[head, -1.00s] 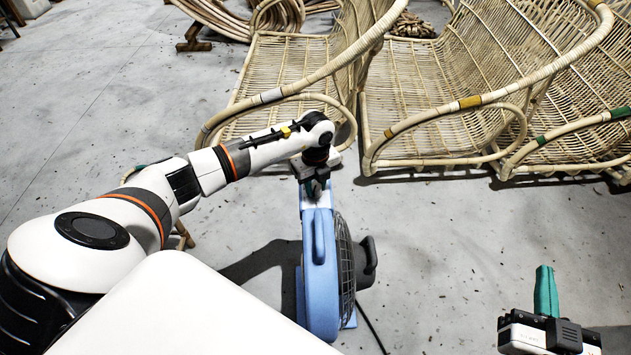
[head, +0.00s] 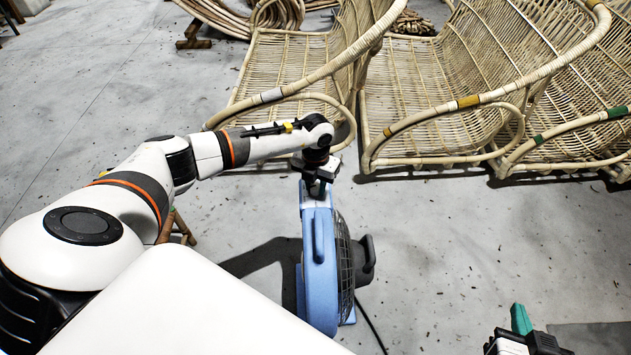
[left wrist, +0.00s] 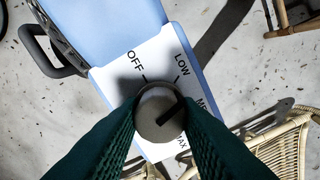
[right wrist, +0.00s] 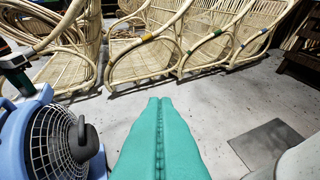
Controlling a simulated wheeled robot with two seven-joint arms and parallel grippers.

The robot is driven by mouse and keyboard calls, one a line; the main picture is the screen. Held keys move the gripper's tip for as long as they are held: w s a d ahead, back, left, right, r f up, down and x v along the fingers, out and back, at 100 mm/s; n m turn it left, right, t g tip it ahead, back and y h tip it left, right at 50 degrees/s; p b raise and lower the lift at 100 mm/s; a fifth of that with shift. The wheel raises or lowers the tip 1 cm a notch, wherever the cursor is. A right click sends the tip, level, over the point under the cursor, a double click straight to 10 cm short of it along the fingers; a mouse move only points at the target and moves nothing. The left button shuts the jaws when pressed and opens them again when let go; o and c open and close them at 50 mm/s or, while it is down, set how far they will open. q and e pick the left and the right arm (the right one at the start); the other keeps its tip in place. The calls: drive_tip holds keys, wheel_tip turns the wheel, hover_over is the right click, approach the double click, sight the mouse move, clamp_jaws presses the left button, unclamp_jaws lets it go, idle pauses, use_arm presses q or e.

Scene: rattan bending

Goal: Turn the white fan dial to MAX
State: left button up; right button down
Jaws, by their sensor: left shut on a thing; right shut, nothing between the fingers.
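The blue fan (head: 320,265) stands on the floor in the head view, its grille to the right. The dial's black line slants up to the right, toward the area between LOW and the M label. My left gripper (head: 317,190) is shut on the dial at the fan's top, its dark green fingers (left wrist: 160,132) on either side. My right gripper (right wrist: 158,110) is shut and empty, right of the fan.
Rattan chairs (head: 440,120) stand in a row beyond the fan; one chair's rim (left wrist: 285,135) is close to the left gripper. A fan cable (head: 371,328) runs along the floor. Open floor (head: 460,245) lies to the fan's right.

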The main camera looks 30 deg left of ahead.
use_arm(q)
drive_tip(key=m, duration=0.4)
drive_tip(key=shift+m, duration=0.3)
drive_tip(key=m, duration=0.2)
drive_tip(key=shift+m, duration=0.4)
drive_tip(key=m, duration=0.2)
drive_tip(key=shift+m, duration=0.4)
drive_tip(key=m, duration=0.2)
drive_tip(key=shift+m+b, duration=0.3)
drive_tip(key=shift+b, duration=0.1)
drive_tip(key=m, duration=0.3)
drive_tip(key=shift+m+b, duration=0.3)
drive_tip(key=shift+m, duration=0.1)
drive_tip(key=shift+m+b, duration=0.4)
drive_tip(key=shift+m, duration=2)
use_arm(e)
wheel_tip(320, 180, up, 8)
drive_tip(key=w+a+t+y, duration=0.2)
drive_tip(key=t, duration=0.3)
drive_tip(key=shift+w+f+t, duration=0.25)
drive_tip(key=shift+t, duration=0.05)
drive_tip(key=shift+r, duration=0.1)
use_arm(q)
drive_tip(key=o, duration=1)
